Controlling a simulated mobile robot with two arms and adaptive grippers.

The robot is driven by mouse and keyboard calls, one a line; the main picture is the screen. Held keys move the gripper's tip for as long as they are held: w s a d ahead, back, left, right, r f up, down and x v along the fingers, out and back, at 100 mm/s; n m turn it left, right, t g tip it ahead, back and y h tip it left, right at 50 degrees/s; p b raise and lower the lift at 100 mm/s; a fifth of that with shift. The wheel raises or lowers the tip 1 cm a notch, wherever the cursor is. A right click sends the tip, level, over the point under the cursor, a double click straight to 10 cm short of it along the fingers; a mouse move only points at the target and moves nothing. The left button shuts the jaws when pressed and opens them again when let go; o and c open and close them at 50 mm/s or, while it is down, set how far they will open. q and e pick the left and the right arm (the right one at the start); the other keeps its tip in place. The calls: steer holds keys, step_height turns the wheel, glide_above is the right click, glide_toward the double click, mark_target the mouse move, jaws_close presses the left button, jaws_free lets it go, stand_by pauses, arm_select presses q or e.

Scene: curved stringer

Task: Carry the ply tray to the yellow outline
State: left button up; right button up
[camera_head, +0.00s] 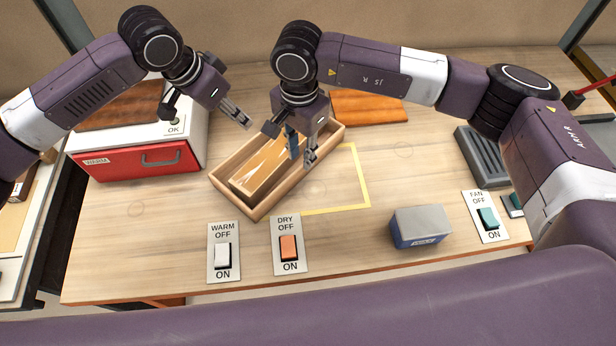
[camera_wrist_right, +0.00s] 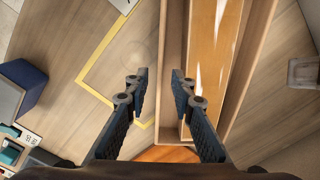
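The wooden ply tray (camera_head: 281,197) lies slanted on the table, with a pale-streaked ply piece (camera_head: 257,177) inside. The yellow outline (camera_head: 363,180) is on the table to its right; the tray hides its left part. My right gripper (camera_head: 302,150) is over the tray's right long wall. In the right wrist view its fingers (camera_wrist_right: 160,92) are apart, one on each side of that tray wall (camera_wrist_right: 172,50), with gaps to both. My left gripper (camera_head: 238,112) hangs above the tray's far left end, apart from it; its fingers overlap in view, so their opening is unclear.
A red-fronted warm box (camera_head: 140,162) stands left of the tray. A grey-blue block (camera_head: 420,227) sits right of the outline. WARM (camera_head: 223,255), DRY (camera_head: 289,248) and FAN (camera_head: 487,218) switches line the front. A brown board (camera_head: 368,107) lies behind; a slotted grey rack (camera_head: 482,158) is at right.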

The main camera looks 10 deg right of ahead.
step_height(320, 180, up, 7)
steer(key=shift+r, duration=0.2)
steer(key=shift+s+f, duration=0.1)
stand_by(0.5)
